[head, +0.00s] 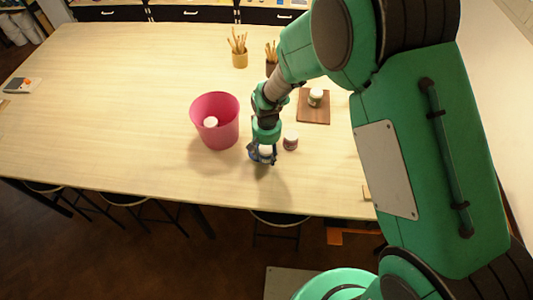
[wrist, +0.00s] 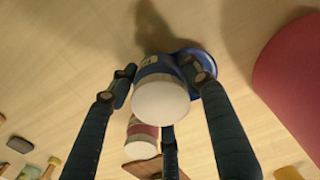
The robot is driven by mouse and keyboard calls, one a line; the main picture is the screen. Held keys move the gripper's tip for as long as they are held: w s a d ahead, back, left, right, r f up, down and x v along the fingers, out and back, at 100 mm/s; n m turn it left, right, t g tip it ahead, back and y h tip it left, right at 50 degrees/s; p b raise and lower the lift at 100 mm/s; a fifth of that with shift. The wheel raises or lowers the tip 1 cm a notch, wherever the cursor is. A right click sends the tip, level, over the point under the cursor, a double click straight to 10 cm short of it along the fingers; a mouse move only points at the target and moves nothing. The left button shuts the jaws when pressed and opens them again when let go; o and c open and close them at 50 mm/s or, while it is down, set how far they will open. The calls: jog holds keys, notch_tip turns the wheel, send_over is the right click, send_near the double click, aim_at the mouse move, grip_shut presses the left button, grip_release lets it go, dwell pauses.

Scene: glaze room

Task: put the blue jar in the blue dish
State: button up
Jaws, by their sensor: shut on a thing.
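The blue jar (wrist: 157,72) has a white lid (wrist: 160,101), which faces the wrist camera. My gripper (wrist: 160,88) is shut on the jar, with its fingers around the jar's sides; in the head view my gripper (head: 262,151) is low at the table's front part. The blue dish (wrist: 205,58) lies on the table, partly hidden behind the jar and a finger. The jar overlaps the dish in the wrist view; I cannot tell whether its base touches the dish. In the head view the dish is mostly hidden by my gripper.
A red-banded jar (head: 290,141) stands close right of my gripper. A pink bin (head: 228,130) holding a white-lidded jar (head: 210,122) stands to the left. Behind are a wooden board (head: 313,117) with another jar (head: 316,98) and two brush holders.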

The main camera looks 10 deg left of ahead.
aim_at(267, 147)
jog(key=shift+f, duration=0.1)
jog(key=o, duration=1.4)
jog(key=shift+c, duration=0.2)
notch_tip(267, 147, up, 12)
jog(key=shift+r, duration=0.15)
jog(key=shift+d, duration=0.1)
dwell(0.4)
